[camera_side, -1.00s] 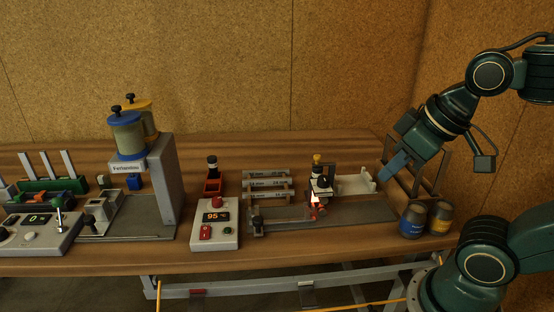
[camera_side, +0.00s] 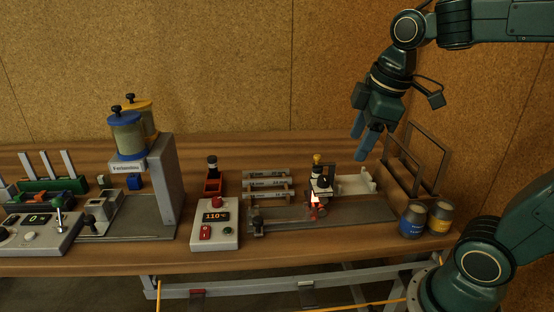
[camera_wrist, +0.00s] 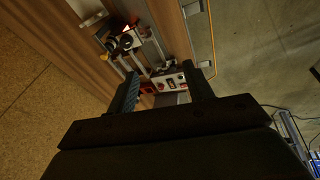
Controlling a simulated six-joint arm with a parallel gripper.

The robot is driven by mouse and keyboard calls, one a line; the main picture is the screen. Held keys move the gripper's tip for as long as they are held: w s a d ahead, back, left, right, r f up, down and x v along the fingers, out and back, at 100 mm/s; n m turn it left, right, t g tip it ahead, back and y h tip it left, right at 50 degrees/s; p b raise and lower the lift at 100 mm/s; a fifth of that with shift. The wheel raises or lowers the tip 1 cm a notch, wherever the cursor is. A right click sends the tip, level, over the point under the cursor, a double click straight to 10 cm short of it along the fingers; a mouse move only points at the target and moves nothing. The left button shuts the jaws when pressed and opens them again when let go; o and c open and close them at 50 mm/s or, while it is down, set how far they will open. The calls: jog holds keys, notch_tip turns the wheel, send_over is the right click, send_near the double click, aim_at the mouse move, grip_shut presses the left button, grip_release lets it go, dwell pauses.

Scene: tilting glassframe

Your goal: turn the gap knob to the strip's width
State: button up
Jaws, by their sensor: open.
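The gap knob appears to be the dark round knob (camera_side: 324,182) on the small white and black head over the grey bed (camera_side: 365,214), right of the bench's middle. Its setting is too small to read. Strips with printed millimetre widths (camera_side: 267,174) lie on a rack just left of the head. My gripper (camera_side: 368,146) is open and empty, blue fingers pointing down, above and to the right of the knob and well clear of it. In the wrist view, the dark fingers (camera_wrist: 160,92) stand apart, with the head (camera_wrist: 122,42) beyond them, near the upper left.
A control box (camera_side: 215,230) with a red button reads about 110. Two small cans (camera_side: 427,217) stand at the bench's right edge, before a dark upright frame (camera_side: 416,160). A grey hopper stand (camera_side: 165,185) rises at left. Air above the bed is free.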

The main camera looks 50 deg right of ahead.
jog(key=w+d+n+g, duration=0.2)
jog(key=w+d+n, duration=0.1)
jog(key=w+n, duration=0.25)
jog(key=n+g, duration=0.1)
jog(key=n, duration=0.4)
send_over(324, 177)
jog(key=shift+f, duration=1.85)
jog(key=shift+f, duration=0.1)
notch_tip(324, 177, down, 14)
jog(key=shift+r, duration=0.2)
jog(key=c, duration=1)
